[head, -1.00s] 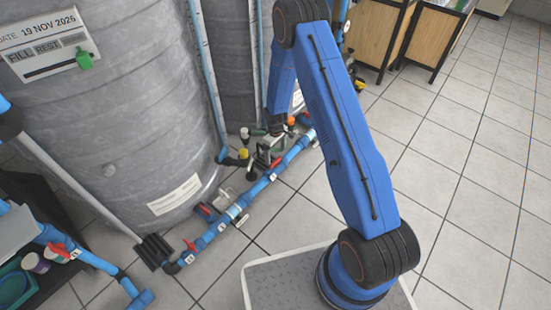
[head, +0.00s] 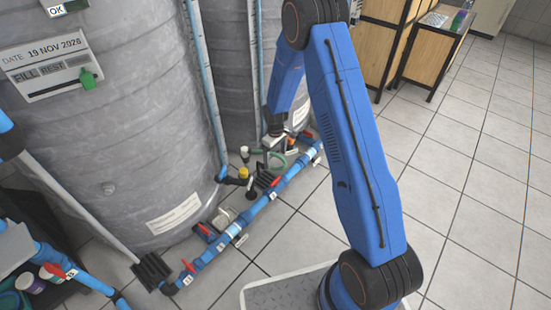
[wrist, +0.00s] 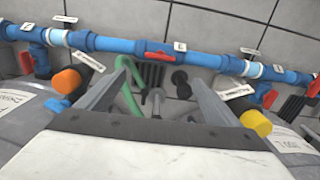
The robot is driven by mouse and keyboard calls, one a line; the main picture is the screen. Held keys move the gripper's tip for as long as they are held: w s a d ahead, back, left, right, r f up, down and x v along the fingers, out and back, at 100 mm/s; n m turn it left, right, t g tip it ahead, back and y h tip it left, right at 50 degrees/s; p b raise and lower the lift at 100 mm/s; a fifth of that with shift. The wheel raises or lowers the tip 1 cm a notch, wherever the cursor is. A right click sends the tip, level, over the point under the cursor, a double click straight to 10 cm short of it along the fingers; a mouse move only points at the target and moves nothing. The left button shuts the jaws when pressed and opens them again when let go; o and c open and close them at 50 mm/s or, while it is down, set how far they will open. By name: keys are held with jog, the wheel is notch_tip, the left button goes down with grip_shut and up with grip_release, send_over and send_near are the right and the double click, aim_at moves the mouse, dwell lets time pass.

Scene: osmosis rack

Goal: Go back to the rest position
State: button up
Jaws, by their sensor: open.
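My gripper (wrist: 157,82) is open and empty in the wrist view, its two grey fingers spread apart above the floor pipework. Between and beyond the fingers show a green hose (wrist: 127,76) and a grey valve-like piece (wrist: 156,101). In the head view my gripper (head: 276,146) hangs low beside the rear tank, over the pipes. My blue arm rises from the base and bends down to it. Whether a finger touches the hose cannot be told.
A blue pipe (head: 206,254) with red valve handles runs along the floor by the large grey tank (head: 120,140). An orange cap (wrist: 67,80) and a yellow cap (wrist: 256,122) flank the fingers. Wooden cabinets (head: 384,45) stand at the back. The tiled floor (head: 460,180) at right is clear.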

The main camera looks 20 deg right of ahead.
dwell(0.3)
jog(key=s+d+r+m+t, duration=0.1)
jog(key=s+r, duration=0.4)
jog(key=r, duration=0.6)
jog(key=s+d+r+m, duration=0.15)
jog(key=s+r, duration=0.25)
jog(key=r, duration=0.7)
jog(key=s+d+r+m+t, duration=0.15)
jog(key=s+r, duration=0.35)
jog(key=r, duration=0.6)
jog(key=s+d+r+m, duration=0.1)
jog(key=s+r, duration=0.3)
jog(key=s, duration=0.6)
jog(key=s+d+r+m+t, duration=0.1)
jog(key=s+r, duration=0.3)
jog(key=s, duration=0.5)
jog(key=s+d+r+m+t, duration=0.1)
jog(key=s+r, duration=0.3)
jog(key=s, duration=0.6)
jog(key=shift+s, duration=0.3)
